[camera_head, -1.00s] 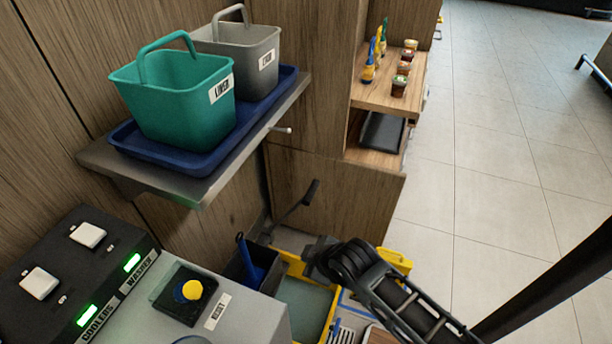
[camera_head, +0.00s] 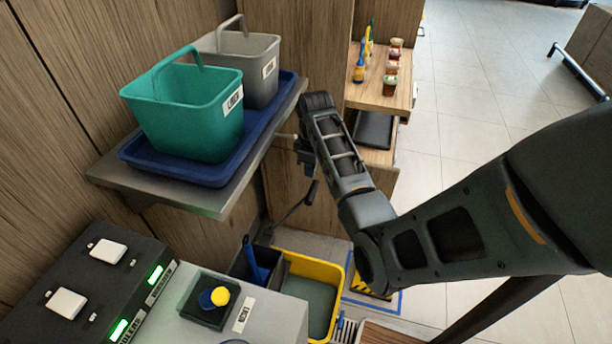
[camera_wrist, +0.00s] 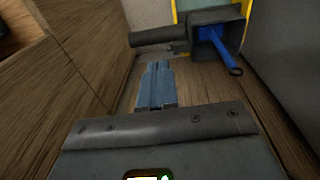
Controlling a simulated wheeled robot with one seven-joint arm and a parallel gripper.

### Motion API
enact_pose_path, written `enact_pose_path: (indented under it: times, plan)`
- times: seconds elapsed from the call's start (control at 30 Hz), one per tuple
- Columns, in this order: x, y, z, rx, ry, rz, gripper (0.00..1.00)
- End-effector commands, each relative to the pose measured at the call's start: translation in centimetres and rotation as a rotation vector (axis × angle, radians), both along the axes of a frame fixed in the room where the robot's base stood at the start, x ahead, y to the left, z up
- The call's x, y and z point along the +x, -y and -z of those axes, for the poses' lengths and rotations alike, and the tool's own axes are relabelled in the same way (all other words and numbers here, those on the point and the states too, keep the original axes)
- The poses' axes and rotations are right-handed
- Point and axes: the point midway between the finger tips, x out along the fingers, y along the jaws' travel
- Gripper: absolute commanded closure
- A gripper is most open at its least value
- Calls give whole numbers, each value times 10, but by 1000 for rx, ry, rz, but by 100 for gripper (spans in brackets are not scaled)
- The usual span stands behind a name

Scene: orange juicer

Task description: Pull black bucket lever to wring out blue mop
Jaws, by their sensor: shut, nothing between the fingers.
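The yellow bucket (camera_head: 339,303) stands on the floor, with a dark wringer box (camera_head: 238,268) at its left end. A blue mop handle (camera_head: 251,258) sticks up out of the box; it also shows in the wrist view (camera_wrist: 213,40). The black lever (camera_head: 311,191) rises at a slant behind the box, its thick grip at the upper end. In the wrist view the lever grip (camera_wrist: 157,36) lies across, just past my fingertips. My gripper (camera_wrist: 158,68) is shut and empty, pointing at the lever. Whether it touches the grip I cannot tell.
A metal shelf (camera_head: 232,195) with a blue tray (camera_head: 190,176), a teal bucket (camera_head: 190,110) and a grey bucket (camera_head: 245,62) juts out left of my arm. A wooden shelf unit (camera_head: 378,100) stands behind. A control box (camera_head: 90,285) is at front left.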

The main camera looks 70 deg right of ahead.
Motion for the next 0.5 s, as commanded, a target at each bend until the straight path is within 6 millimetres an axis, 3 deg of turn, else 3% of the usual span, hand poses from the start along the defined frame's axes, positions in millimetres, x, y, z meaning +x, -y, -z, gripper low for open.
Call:
enact_pose_path:
  times: [0.03, 0.2, 0.5]
  plan:
    - [0, 9, -11, 14, -7, 1, 100]
    - [-2, 23, -27, 52, -29, -5, 100]
    - [-2, 26, -31, 62, -35, -8, 100]
